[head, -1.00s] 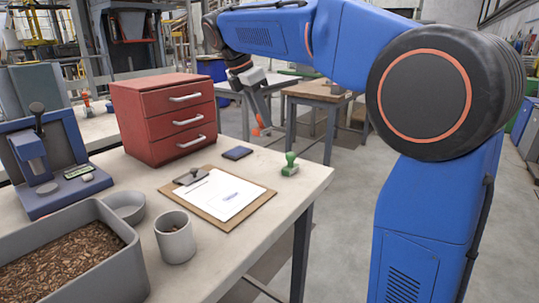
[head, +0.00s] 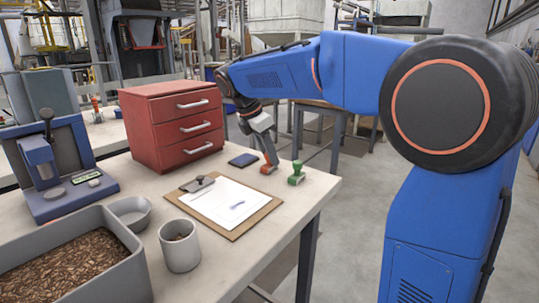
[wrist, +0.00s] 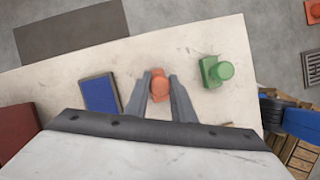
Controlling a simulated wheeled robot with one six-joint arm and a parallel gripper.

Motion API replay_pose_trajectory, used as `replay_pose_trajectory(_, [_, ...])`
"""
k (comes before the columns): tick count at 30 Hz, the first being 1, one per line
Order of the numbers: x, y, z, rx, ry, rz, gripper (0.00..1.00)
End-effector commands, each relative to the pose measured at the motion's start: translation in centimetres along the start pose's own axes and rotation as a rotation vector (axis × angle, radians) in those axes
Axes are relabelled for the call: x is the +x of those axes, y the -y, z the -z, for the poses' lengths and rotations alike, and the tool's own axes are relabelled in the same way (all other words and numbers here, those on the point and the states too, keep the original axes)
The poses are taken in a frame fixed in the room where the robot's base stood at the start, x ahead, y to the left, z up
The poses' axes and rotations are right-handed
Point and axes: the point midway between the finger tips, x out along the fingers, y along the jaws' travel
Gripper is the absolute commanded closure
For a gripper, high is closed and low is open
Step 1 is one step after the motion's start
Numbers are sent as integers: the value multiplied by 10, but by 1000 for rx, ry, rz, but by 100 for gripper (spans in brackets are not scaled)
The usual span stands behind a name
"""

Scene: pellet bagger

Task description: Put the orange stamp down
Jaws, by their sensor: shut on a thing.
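My gripper (head: 266,158) is shut on the orange stamp (head: 268,169), low over the back right of the near table. The stamp is at or just above the tabletop; I cannot tell whether it touches. In the wrist view the orange stamp (wrist: 159,86) shows between the two finger tips (wrist: 160,92). The green stamp (head: 296,174) stands upright just to its right, apart from it. The dark blue ink pad (head: 243,160) lies to its left, and it also shows in the wrist view (wrist: 101,95).
A clipboard (head: 258,215) with a white sheet lies in front. A red drawer cabinet (head: 150,130) stands left of the pad. A grey cup (head: 179,255), a bowl and a bin of brown pellets (head: 140,265) are nearer. The table's right edge is close beyond the green stamp.

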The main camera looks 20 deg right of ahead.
Motion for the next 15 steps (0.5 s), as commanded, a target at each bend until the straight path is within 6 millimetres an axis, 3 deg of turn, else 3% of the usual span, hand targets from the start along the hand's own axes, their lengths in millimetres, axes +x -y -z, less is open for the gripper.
replay_pose_trajectory(8, [2,0,1,0,0,0,92])
replay_pose_trajectory(9, [2,0,1,0,0,-1,68])
replay_pose_trajectory(10, [2,0,1,0,0,-1,61])
replay_pose_trajectory(15, [2,0,1,0,0,-1,59])
